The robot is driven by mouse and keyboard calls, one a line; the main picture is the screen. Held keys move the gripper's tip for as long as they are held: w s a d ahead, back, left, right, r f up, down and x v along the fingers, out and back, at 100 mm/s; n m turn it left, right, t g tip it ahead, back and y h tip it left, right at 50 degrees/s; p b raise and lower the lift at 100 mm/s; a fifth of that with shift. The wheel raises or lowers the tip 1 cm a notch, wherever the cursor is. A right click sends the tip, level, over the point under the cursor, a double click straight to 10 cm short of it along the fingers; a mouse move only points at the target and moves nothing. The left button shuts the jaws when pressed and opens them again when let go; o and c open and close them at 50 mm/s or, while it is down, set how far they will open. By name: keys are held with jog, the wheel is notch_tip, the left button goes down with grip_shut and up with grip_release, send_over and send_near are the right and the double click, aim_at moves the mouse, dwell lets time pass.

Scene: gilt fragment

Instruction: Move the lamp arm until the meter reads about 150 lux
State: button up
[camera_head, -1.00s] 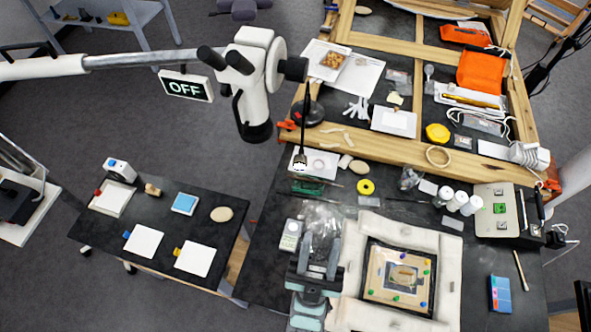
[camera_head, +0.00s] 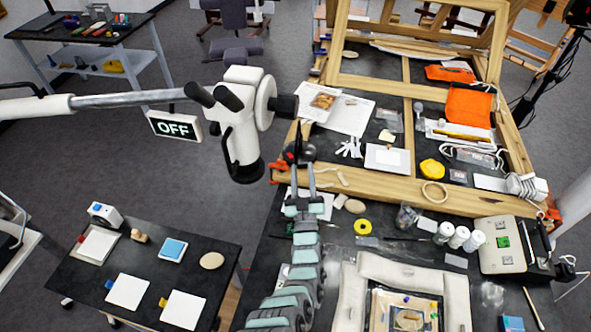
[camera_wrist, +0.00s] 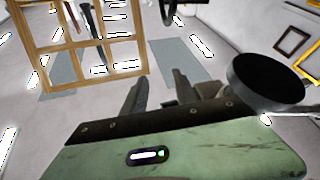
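The lamp's dark round base (camera_head: 303,151) is beside the wooden frame's left rail, with a thin dark stem at it. The lamp head is hidden or cannot be made out behind my gripper. My gripper (camera_head: 302,180) reaches up from the bottom, its fingertips just in front of the lamp base in the picture. In the wrist view my gripper (camera_wrist: 158,92) has its two fingers apart, with nothing seen between them. A dark round disc (camera_wrist: 266,80) is close on the right there; I cannot tell if it belongs to the lamp. The small pale meter (camera_head: 283,273) is mostly hidden behind my arm; its reading is not legible.
The padded tray (camera_head: 457,300) lies right of my arm. Yellow tape (camera_head: 363,226) and white bottles (camera_head: 459,236) stand on the dark bench.

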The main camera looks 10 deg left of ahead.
jog(key=a+f+m+g+h, duration=0.1)
jog(key=f, duration=0.1)
jog(key=s+a+f+m+g+h+b, duration=0.1)
jog(key=f+m+h, duration=0.1)
jog(key=f, duration=0.1)
jog(key=s+a+f+m+g+h, duration=0.1)
jog(key=f+m+g+h, duration=0.1)
jog(key=shift+a+f+b, duration=0.35)
jog(key=w+b, duration=0.1)
jog(key=w, duration=0.6)
jog(key=shift+w+d, duration=0.1)
jog(key=shift+w+f+b, duration=0.1)
jog(key=shift+w+b, duration=0.75)
jog(key=shift+w, duration=0.85)
jog(key=shift+c, duration=0.3)
grip_shut()
